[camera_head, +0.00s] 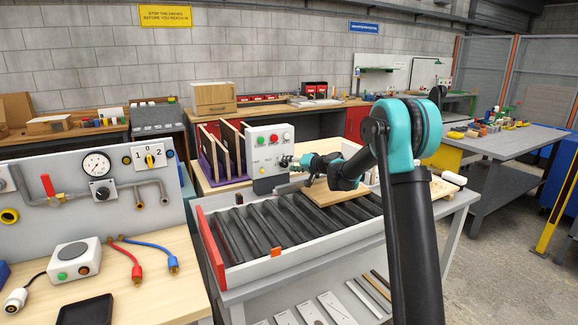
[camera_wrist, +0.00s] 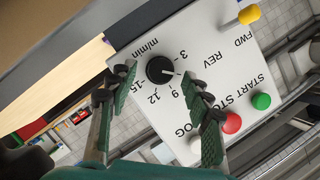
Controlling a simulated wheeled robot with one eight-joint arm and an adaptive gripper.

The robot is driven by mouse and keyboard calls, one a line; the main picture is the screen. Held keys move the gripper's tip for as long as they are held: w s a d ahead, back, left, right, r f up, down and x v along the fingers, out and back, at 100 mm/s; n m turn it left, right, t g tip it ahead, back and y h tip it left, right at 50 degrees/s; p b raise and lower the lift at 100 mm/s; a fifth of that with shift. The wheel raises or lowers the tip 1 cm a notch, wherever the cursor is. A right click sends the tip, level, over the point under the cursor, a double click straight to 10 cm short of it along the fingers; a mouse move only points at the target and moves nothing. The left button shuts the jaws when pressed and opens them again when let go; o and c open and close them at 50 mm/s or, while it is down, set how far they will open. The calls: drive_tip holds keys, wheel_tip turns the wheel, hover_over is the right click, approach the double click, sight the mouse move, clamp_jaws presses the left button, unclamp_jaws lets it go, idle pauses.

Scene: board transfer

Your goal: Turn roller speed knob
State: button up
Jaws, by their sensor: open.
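The roller speed knob (camera_wrist: 160,70) is round and black with a white pointer line, on the white face of the control box (camera_head: 268,148). In the wrist view it lies between the two open green fingers of my gripper (camera_wrist: 160,80), with visible space on both sides. The pointer points right, between the marks 3 and 9; the number between them is hidden. The scale appears rotated in this view, with "m/min" beside it. In the head view my gripper (camera_head: 287,161) is at the box's front right, and the knob is not clear there.
Red (camera_wrist: 232,122) and green (camera_wrist: 261,101) buttons and a yellow switch (camera_wrist: 249,14) share the panel. The roller conveyor (camera_head: 233,276) runs below the box, with a wooden board (camera_head: 325,194) on it. Upright boards in a purple rack (camera_head: 212,165) stand left of the box.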

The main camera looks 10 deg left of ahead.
drive_tip(key=shift+w+a+f, duration=0.1)
drive_tip(key=shift+w+a, duration=0.05)
drive_tip(key=shift+a, duration=0.05)
